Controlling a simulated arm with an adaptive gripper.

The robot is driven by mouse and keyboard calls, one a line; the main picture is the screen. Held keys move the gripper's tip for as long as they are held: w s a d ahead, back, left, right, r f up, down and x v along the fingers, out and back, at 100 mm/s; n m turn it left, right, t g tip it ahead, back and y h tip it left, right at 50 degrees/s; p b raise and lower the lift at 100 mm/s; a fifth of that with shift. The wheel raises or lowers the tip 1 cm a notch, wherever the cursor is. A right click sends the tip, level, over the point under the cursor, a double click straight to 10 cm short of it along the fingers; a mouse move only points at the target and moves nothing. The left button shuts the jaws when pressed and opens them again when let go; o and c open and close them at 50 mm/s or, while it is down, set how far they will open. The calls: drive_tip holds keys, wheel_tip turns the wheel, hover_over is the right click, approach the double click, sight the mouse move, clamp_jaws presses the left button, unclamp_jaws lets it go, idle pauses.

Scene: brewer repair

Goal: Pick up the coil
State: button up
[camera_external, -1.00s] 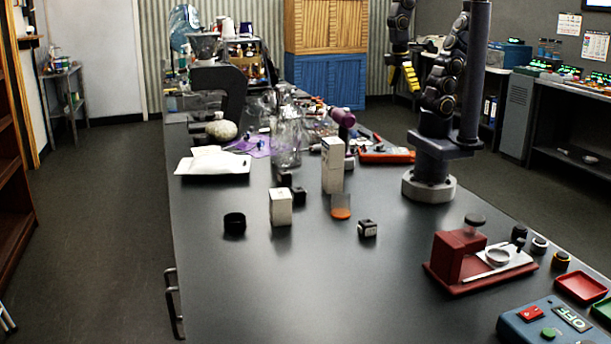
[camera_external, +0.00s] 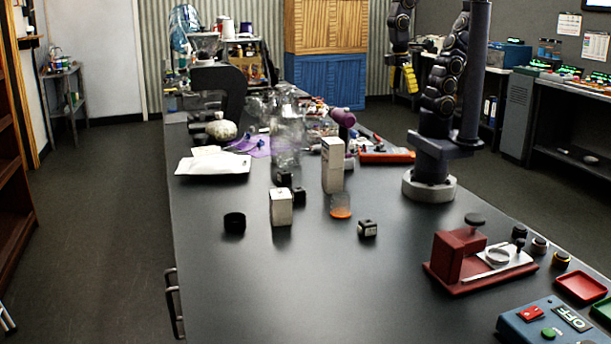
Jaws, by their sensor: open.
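I cannot tell for certain which thing is the coil. Small dark round parts stand in a row at the right: a black one (camera_external: 519,233), one with a pale band (camera_external: 539,246) and one with a yellow band (camera_external: 560,261). A black, short cylinder (camera_external: 234,223) stands at the left of the table. My gripper (camera_external: 404,79), black with yellow fingers, hangs high at the upper middle, far from these parts. It is open, with nothing visible in it.
A red stand with a white plate (camera_external: 515,259) is beside the row of parts. White boxes (camera_external: 281,207) (camera_external: 332,164), a small dark cube (camera_external: 367,228) and an orange-based clear piece (camera_external: 341,211) stand mid-table. Glassware (camera_external: 286,145) clutters the back. The front middle is clear.

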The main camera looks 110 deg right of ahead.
drive_tip(key=w+a+f+m+g+y, duration=0.1)
drive_tip(key=w+a+f+m+y, duration=0.1)
drive_tip(key=w+a+f+y, duration=0.35)
drive_tip(key=m+t+y, duration=0.2)
drive_tip(key=m+y, duration=0.2)
drive_tip(key=m, duration=0.6)
hover_over(369, 225)
drive_tip(key=s+d, duration=0.1)
drive_tip(key=d, duration=0.3)
wheel_tip(369, 225, down, 10)
drive_tip(key=f+m, duration=0.2)
drive_tip(key=f, duration=0.1)
drive_tip(key=d+f+m, duration=0.1)
drive_tip(key=f, duration=0.1)
drive_tip(key=f+m, duration=0.2)
drive_tip(key=f, duration=0.1)
drive_tip(key=shift+w+d+f+m+t+h, duration=0.2)
drive_tip(key=shift+d+f+m+t+h, duration=0.05)
drive_tip(key=shift+d+f+m+t, duration=0.1)
drive_tip(key=shift+a+f, duration=0.15)
drive_tip(key=shift+f, duration=0.35)
drive_tip(key=shift+x, duration=3.55)
drive_tip(key=shift+w, duration=0.1)
drive_tip(key=shift+c, duration=0.4)
drive_tip(key=c, duration=1.1)
